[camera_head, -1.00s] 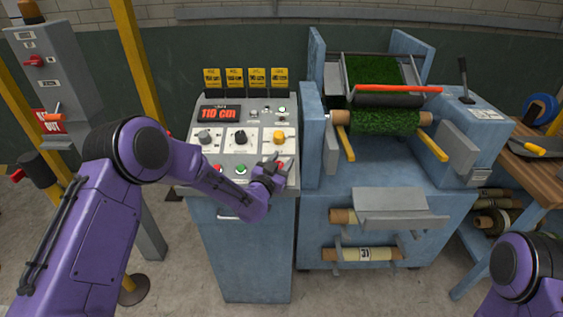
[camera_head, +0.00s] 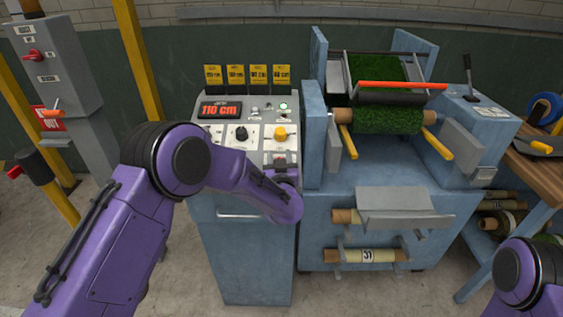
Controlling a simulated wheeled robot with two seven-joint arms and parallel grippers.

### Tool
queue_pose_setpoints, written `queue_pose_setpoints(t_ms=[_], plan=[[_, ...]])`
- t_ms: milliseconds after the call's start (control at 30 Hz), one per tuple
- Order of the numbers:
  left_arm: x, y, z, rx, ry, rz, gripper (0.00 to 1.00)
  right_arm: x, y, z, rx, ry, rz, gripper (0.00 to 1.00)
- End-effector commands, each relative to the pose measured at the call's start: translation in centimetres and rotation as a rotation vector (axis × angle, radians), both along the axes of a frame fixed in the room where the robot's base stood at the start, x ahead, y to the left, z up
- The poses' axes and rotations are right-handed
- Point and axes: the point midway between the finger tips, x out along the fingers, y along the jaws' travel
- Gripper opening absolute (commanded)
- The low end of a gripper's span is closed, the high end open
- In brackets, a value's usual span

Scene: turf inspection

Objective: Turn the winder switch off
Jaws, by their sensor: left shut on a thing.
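The grey control panel (camera_head: 221,118) stands left of the turf machine. It carries a lit display reading 110 cm (camera_head: 219,109), a black knob (camera_head: 241,133) and a yellow knob (camera_head: 280,134). My left gripper (camera_head: 282,163) is at the panel's lower right, below the yellow knob, shut on a small control there that I take to be the winder switch. The fingers and wrist hide most of that control, so its position cannot be read. My left arm also covers the panel's lower left. My right gripper is out of view.
The blue turf machine (camera_head: 330,285) stands right of the panel, with a green turf roll (camera_head: 388,121) and an orange-red bar (camera_head: 403,85). Several yellow tags (camera_head: 236,76) stand along the panel's top. A grey post box (camera_head: 60,80) and a wooden bench (camera_head: 545,170) flank the scene.

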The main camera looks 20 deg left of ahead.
Motion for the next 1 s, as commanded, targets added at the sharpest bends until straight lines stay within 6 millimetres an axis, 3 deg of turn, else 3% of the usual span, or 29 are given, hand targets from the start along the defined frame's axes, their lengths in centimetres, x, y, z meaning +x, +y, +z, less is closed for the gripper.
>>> queue_pose_setpoints(t_ms=[1000], plan=[[-1.0,0.9,-0.6,-0.299,-0.086,0.846,0.14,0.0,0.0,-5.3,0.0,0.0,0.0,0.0]])
